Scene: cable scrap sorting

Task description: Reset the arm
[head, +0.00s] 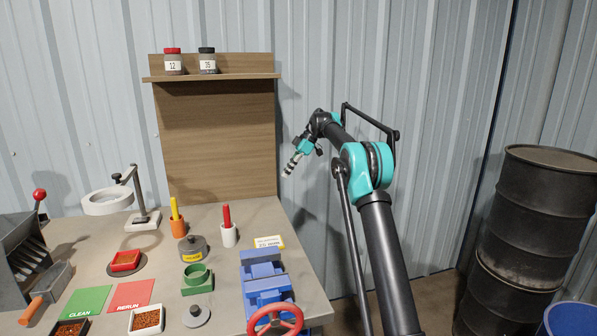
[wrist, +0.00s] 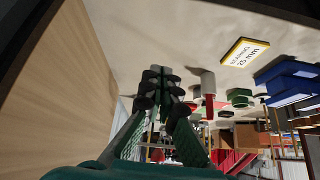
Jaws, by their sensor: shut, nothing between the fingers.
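My arm is raised at the right side of the bench in the head view, black with teal joints. My gripper (head: 290,165) hangs in the air at the arm's end, in front of the wall and above the bench's back right corner. It points down and to the left. In the wrist view my gripper (wrist: 158,85) shows its two fingers together, shut, with nothing held between them.
The bench (head: 225,305) carries a blue vise (head: 264,282), a yellow-edged sign (head: 269,242), a white cup (head: 228,234), a magnifier (head: 107,201) and trays. A shelf (head: 215,77) with two jars stands behind. Black drums (head: 535,210) stand at the right.

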